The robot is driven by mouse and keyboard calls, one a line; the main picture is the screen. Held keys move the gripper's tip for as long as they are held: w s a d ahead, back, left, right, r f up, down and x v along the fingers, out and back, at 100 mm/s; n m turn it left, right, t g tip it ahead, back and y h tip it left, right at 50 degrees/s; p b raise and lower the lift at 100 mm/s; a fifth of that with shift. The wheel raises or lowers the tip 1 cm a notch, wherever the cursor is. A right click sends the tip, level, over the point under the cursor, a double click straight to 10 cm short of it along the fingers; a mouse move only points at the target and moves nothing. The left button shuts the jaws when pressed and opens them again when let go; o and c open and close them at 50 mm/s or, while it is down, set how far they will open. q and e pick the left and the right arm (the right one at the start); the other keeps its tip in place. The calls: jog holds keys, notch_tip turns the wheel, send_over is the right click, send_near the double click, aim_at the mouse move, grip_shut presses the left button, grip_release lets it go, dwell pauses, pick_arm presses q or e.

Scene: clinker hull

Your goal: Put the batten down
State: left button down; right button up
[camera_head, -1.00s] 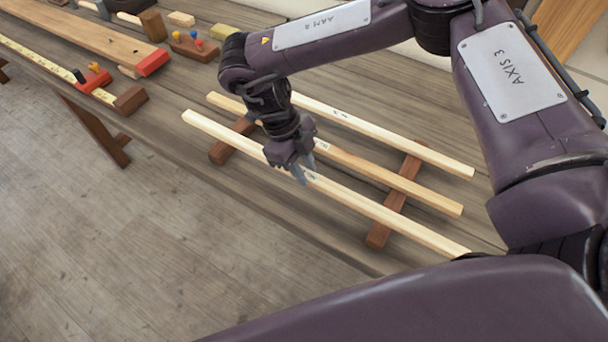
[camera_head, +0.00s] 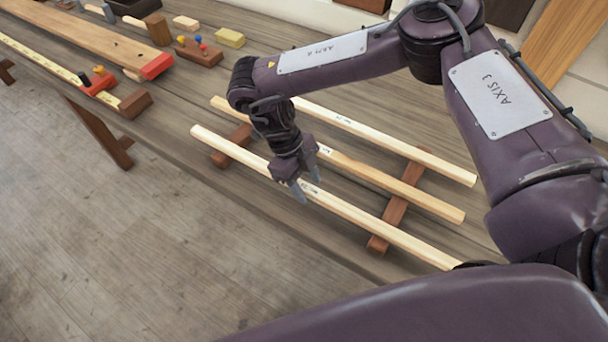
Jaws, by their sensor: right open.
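The nearest batten (camera_head: 385,231), a long pale strip, lies across two dark brown bearers (camera_head: 394,213), close to the bench's front edge. Its right end stops by a dark part of my arm. Two more battens lie behind it, a middle one (camera_head: 400,188) and a far one (camera_head: 410,145). My right gripper (camera_head: 306,188) is open and points down at the nearest batten, left of its middle, with one finger on each side of it. The fingers hide a short part of the batten. My left gripper is not in view.
Open floor lies in front.

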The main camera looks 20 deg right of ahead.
jog(key=b+v, duration=0.2)
jog(key=v, duration=1)
jog(key=shift+s+f, duration=0.1)
